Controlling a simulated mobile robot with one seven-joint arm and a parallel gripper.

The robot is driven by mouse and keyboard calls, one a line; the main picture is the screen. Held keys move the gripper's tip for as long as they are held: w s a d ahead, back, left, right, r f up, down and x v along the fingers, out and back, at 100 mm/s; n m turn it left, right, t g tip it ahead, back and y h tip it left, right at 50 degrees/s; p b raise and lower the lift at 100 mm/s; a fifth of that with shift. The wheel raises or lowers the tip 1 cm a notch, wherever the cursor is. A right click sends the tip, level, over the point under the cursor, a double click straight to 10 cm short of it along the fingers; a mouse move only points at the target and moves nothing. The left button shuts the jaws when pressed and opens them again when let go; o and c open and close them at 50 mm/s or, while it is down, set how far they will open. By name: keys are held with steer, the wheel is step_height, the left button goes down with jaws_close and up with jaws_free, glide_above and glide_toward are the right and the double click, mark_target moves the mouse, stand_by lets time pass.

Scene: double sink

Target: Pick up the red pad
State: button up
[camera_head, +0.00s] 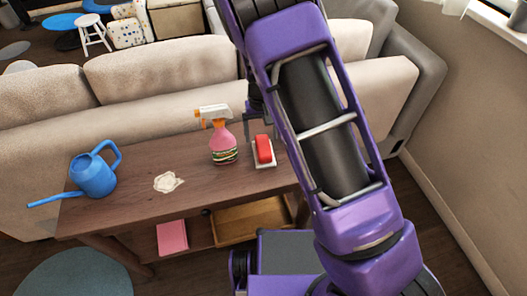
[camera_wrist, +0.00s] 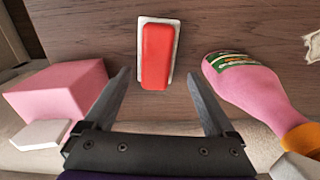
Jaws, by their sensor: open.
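The red pad (camera_head: 263,149) is a rounded red block on a thin white base, on the wooden table near its back right. In the wrist view the red pad (camera_wrist: 158,52) lies at the top middle, its long side pointing toward my gripper. My gripper (camera_wrist: 159,75) is open and empty, its two dark fingers apart on either side of the pad's near end. No contact with the pad shows. In the head view my gripper is partly seen above and behind the pad, largely hidden by my purple arm.
A pink spray bottle (camera_head: 223,143) stands close left of the pad. A white crumpled patch (camera_head: 168,182) and a blue watering can (camera_head: 93,175) are farther left. A pink block (camera_wrist: 62,88) is left of my fingers. A beige sofa (camera_head: 140,115) runs behind the table.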

mark_target(263, 145)
steer(key=f, duration=0.3)
steer(key=f+b, duration=0.1)
steer(key=f, duration=0.1)
steer(key=shift+s+d+f, duration=0.2)
steer(key=shift+s+d, duration=0.1)
steer(key=shift+d, duration=0.1)
jaws_close()
step_height(263, 145, up, 10)
steer(key=shift+r+p, duration=0.1)
steer(key=shift+p, duration=0.8)
